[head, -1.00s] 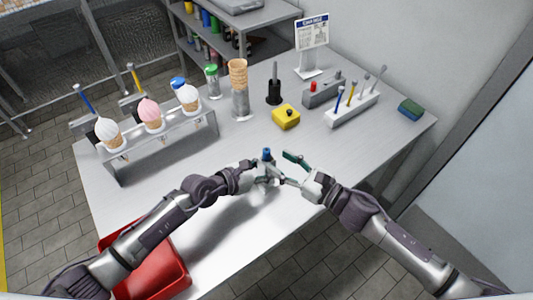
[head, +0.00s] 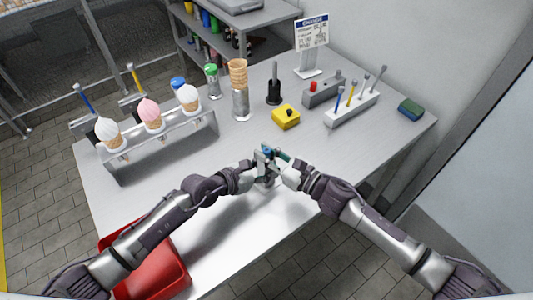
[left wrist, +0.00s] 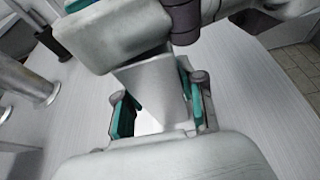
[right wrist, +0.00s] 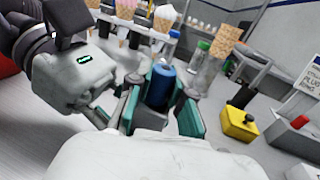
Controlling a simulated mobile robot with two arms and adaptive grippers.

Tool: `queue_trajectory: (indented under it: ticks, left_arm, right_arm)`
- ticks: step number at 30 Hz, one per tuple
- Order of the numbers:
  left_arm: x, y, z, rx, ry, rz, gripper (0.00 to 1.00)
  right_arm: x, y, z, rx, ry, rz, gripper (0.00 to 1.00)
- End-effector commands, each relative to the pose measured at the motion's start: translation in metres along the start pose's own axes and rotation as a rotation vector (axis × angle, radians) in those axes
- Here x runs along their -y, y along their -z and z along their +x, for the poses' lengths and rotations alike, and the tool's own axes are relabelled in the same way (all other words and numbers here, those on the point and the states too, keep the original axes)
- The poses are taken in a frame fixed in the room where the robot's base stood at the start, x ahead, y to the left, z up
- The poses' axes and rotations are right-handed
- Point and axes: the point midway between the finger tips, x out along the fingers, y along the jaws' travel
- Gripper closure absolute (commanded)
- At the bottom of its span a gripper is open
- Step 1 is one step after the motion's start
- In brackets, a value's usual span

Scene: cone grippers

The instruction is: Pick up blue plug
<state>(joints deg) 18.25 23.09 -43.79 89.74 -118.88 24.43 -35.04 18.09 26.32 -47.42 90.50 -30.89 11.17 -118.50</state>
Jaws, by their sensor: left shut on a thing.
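The blue plug (right wrist: 161,84) stands upright between the fingers of my right gripper (right wrist: 161,112) in the right wrist view. In the head view the plug (head: 267,151) is small and partly hidden. My right gripper (head: 282,158) is open, its teal pads on either side of the plug. My left gripper (head: 262,166) is shut on a grey piece (left wrist: 152,92) under the plug, held above the table. In the left wrist view this piece sits between the left gripper's teal pads (left wrist: 163,110). My right gripper hides its upper part.
A rack with ice cream cones (head: 160,140) stands at left on the table. A red tray (head: 165,270) is at front left.

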Motion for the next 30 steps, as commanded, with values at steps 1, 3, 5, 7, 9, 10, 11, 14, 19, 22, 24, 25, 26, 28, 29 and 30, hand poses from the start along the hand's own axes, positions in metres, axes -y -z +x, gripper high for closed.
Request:
queue_trajectory:
  ticks: [1, 3, 5, 7, 9, 10, 11, 14, 19, 22, 24, 25, 26, 28, 29, 30]
  left_arm:
    - [0.0, 0.0, 0.0, -0.001, 0.0, 0.0, 1.0]
    - [0.0, 0.0, 0.0, -0.001, 0.0, 0.0, 1.0]
    - [0.0, 0.0, 0.0, -0.001, 0.0, 0.0, 1.0]
    - [0.0, 0.0, 0.0, -0.001, 0.0, 0.0, 1.0]
    - [0.0, 0.0, 0.0, -0.001, 0.0, 0.0, 1.0]
    - [0.0, 0.0, 0.0, -0.001, 0.0, 0.0, 1.0]
    - [0.0, 0.0, 0.0, -0.001, 0.0, 0.0, 1.0]
    - [0.0, 0.0, 0.0, -0.001, 0.001, 0.0, 1.0]
    - [0.0, 0.0, 0.0, -0.001, 0.001, -0.001, 1.0]
    - [0.0, 0.0, 0.0, -0.001, 0.001, -0.001, 1.0]
    - [0.0, 0.0, 0.0, -0.001, 0.001, -0.001, 1.0]
    - [0.0, 0.0, 0.0, -0.001, 0.001, -0.001, 1.0]
    - [0.0, 0.0, 0.0, -0.001, 0.001, -0.001, 1.0]
    - [0.0, 0.0, 0.0, -0.001, 0.001, -0.001, 1.0]
    - [0.0, 0.0, 0.0, -0.001, 0.001, -0.001, 1.0]
    - [0.0, 0.0, 0.0, -0.001, 0.001, -0.001, 1.0]
  right_arm:
    - [0.0, 0.0, 0.0, 0.0, 0.0, 0.0, 0.95]
    - [0.0, 0.0, 0.0, 0.0, 0.0, 0.0, 0.95]
    - [0.0, 0.0, 0.0, 0.0, 0.0, 0.0, 0.95]
    - [0.0, 0.0, 0.0, 0.0, 0.0, 0.0, 0.95]
    - [0.0, 0.0, 0.0, 0.0, 0.0, 0.0, 0.95]
    - [0.0, -0.001, 0.0, 0.0, 0.0, -0.001, 0.95]
    - [0.0, -0.003, 0.0, 0.0, 0.0, -0.002, 0.95]
    - [0.001, -0.015, 0.0, 0.001, -0.002, -0.004, 0.95]
    - [0.001, -0.049, 0.0, 0.003, -0.003, -0.01, 0.95]
    - [0.001, -0.069, 0.0, 0.002, -0.003, -0.009, 0.95]
    - [0.001, -0.081, -0.001, 0.002, -0.002, -0.007, 0.95]
    - [0.001, -0.085, 0.0, 0.002, -0.001, -0.007, 0.95]
    - [0.001, -0.089, 0.0, 0.002, -0.002, -0.005, 0.95]
    - [0.001, -0.095, 0.0, 0.001, 0.0, -0.004, 0.95]
    - [0.0, -0.097, 0.0, 0.002, -0.001, -0.003, 0.95]
    - [0.0, -0.099, 0.0, 0.001, -0.001, -0.001, 0.95]
